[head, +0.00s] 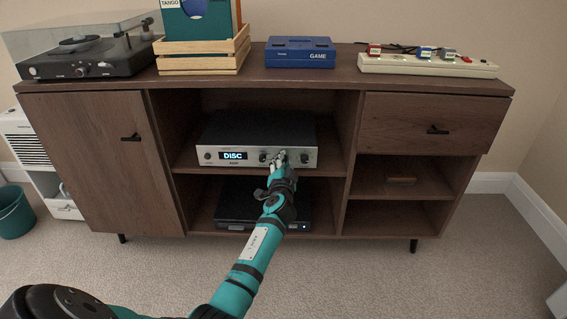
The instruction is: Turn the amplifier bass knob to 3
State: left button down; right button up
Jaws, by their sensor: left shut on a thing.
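The amplifier (216,155) is a silver-fronted unit with a black top on the upper middle shelf of the cabinet. Its lit display reads DISC. A row of small knobs sits to the right of the display; one dark knob (263,157) shows just left of my gripper. My left gripper (279,158) is at the right part of the amplifier's front panel, shut on a knob there. The fingers hide most of that knob, and its marking and setting are too small to read. My right gripper is not in view.
The wooden cabinet (90,150) has a black device (234,212) on the shelf below. On top stand a turntable (85,55), a wooden crate (200,64) with records, a blue GAME box (300,52) and a power strip (428,65). The carpet (380,280) in front is clear at right.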

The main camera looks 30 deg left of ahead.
pick_arm(q)
jog(key=shift+m, duration=0.9)
jog(key=c, duration=1.2)
grip_release()
jog(key=shift+o, duration=0.2)
jog(key=shift+s+d, duration=0.2)
jog(key=shift+s, duration=0.1)
jog(key=v, duration=1.1)
